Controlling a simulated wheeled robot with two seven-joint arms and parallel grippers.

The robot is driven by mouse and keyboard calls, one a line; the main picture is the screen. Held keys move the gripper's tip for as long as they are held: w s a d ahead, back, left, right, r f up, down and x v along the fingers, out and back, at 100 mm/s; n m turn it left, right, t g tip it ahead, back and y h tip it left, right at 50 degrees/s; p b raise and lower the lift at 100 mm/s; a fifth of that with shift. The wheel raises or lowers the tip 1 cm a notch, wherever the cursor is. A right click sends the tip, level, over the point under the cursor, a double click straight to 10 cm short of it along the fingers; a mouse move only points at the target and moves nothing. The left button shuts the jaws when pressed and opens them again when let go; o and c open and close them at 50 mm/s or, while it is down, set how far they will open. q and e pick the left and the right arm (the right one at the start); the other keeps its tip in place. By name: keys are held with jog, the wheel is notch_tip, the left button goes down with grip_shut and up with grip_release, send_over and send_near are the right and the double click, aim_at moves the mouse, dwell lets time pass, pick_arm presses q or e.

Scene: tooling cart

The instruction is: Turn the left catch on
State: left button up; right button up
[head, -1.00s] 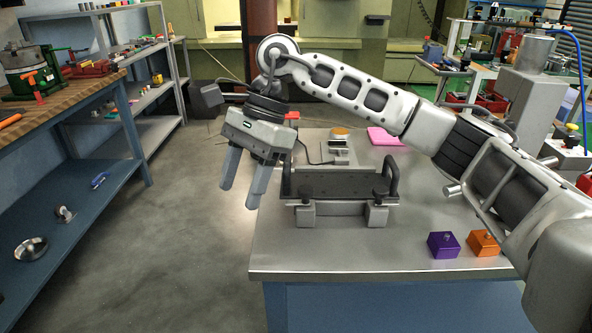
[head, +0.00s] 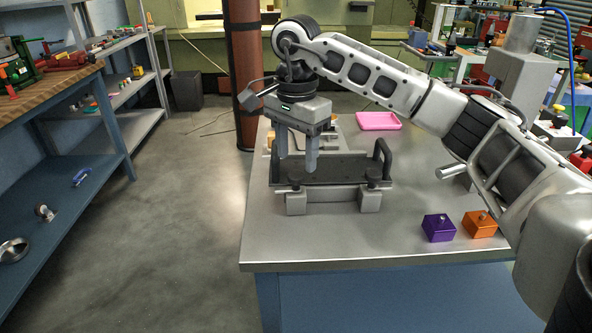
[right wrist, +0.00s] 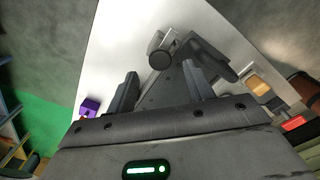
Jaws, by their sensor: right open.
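A dark flat plate (head: 335,170) sits on grey blocks on the steel cart top, with an upright handle at each end. The left catch (head: 295,178) is a dark round knob at the plate's front left, above a grey block. The right catch (head: 373,174) is a similar knob at the front right. My right gripper (head: 296,164) is open and empty, pointing down over the plate's left part. In the right wrist view a black knob (right wrist: 160,58) shows between and beyond its spread fingertips (right wrist: 160,69). Contact is not visible. My left gripper is not in view.
A pink tray (head: 378,121) lies behind the plate. The cart's steel top (head: 330,245) is bare in front. A shelf unit stands left across the floor.

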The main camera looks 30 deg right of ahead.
aim_at(296, 174)
jog(key=shift+f, duration=2)
jog(key=c, duration=1)
jog(key=shift+o, duration=0.2)
